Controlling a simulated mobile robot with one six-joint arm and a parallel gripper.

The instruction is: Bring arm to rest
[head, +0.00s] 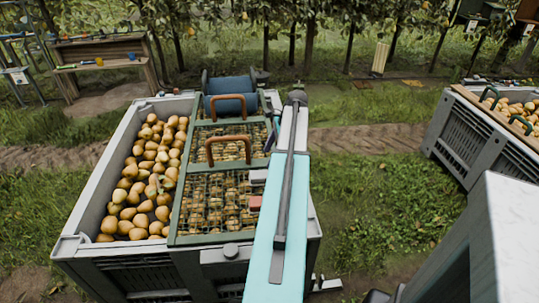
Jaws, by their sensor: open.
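I see no clear sign of my gripper in the head view, and its fingertips do not show. A large grey crate (95,197) stands in front of me. Its left part holds many yellow-brown pears (150,175). A green-framed wire mesh lid (172,215) with two brown handles (228,138) covers the middle part, and more pears show through the mesh. A long pale-blue and grey bar-like shape (275,255) runs along the crate's right side towards me. It hides part of that side.
A blue roll (230,88) lies at the crate's far end. Another crate of pears (462,135) stands at the right. A pale grey block (505,225) fills the lower right. A wooden bench (105,55) stands far left. Grass (365,190) is open between the crates; trees line the back.

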